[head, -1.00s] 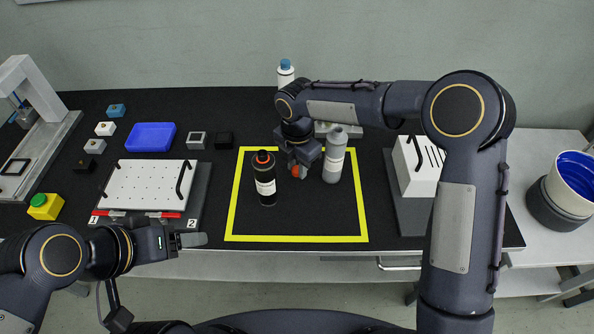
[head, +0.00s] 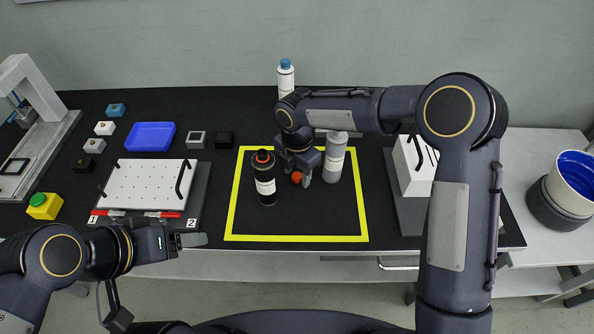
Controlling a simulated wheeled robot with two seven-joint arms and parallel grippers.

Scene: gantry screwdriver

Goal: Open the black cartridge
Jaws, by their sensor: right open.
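The black cartridge (head: 265,185) stands upright inside the yellow-taped square, with a white label and an orange-red ring around a dark centre at its top. A small orange cap (head: 297,178) is apart from it, to its right, beside the fingers of my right gripper (head: 304,176). The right gripper is open and points down between the black cartridge and a grey cartridge (head: 335,160). I cannot tell whether the cap touches the table or a finger. My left gripper (head: 200,240) is at the table's front edge, away from the cartridge; its jaw gap is not clear.
The yellow square (head: 300,238) has free room at its front. A white bottle with a blue cap (head: 286,80) stands behind. A perforated white plate (head: 148,185), blue tray (head: 150,136) and small blocks lie left; a white slotted box (head: 415,168) stands right.

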